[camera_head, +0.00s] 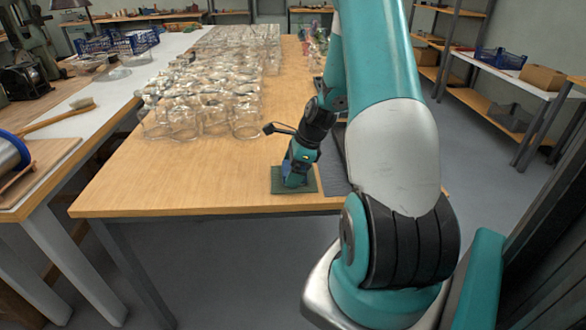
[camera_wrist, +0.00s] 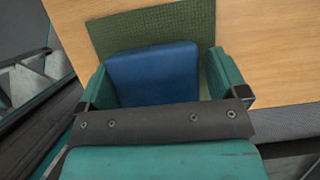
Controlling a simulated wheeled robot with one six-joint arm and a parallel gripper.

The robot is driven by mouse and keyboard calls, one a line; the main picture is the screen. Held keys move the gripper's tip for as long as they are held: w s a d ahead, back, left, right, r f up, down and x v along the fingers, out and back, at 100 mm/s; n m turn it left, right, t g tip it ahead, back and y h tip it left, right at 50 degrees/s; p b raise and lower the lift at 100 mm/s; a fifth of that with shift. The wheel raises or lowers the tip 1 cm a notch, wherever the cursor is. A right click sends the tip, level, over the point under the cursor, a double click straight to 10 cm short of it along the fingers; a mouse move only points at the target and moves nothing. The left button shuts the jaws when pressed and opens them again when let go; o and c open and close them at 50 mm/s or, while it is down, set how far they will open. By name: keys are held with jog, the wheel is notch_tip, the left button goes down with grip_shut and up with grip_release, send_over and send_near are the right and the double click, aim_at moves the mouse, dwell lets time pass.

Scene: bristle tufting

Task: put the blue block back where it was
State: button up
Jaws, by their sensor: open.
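The blue block (camera_wrist: 153,72) lies on a green mat (camera_wrist: 130,28) in the wrist view. My gripper (camera_wrist: 160,88) is open, with one finger on each side of the block. The left finger is close against the block's left side, and a narrow gap shows at the right finger. I cannot tell whether either finger touches it. In the head view my gripper (camera_head: 297,180) points down over the green mat (camera_head: 309,186) near the front edge of the wooden table. A little blue of the block (camera_head: 281,178) shows there beside the fingers; the rest is hidden.
Many clear glass vessels (camera_head: 205,95) crowd the wooden table (camera_head: 190,180) behind and left of the mat. A dark grey mat (camera_head: 333,165) lies right of the green mat. A white table (camera_head: 60,125) with a brush (camera_head: 60,115) stands at left. The front left tabletop is clear.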

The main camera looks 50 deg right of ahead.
jog(key=shift+s+a+f, duration=0.15)
jog(key=shift+s+f, duration=0.05)
jog(key=shift+f, duration=0.2)
jog(key=shift+s+a+f, duration=0.15)
jog(key=shift+f, duration=0.25)
jog(key=w+p+v, duration=0.1)
jog(key=p+v, duration=0.1)
jog(key=v, duration=1.1)
jog(key=w+a+r+n+g+y, duration=0.1)
jog(key=a+r+n, duration=0.4)
jog(key=a+n, duration=0.6)
jog(key=w+a+r+n+g, duration=0.1)
jog(key=a+r+n, duration=0.45)
jog(key=a, duration=0.95)
jog(key=s+a+r+n+g, duration=0.1)
jog(key=s+a+n, duration=1.3)
jog(key=n, duration=0.4)
jog(key=shift+a+r+g, duration=0.3)
jog(key=shift+a, duration=0.25)
jog(key=shift+n, duration=0.25)
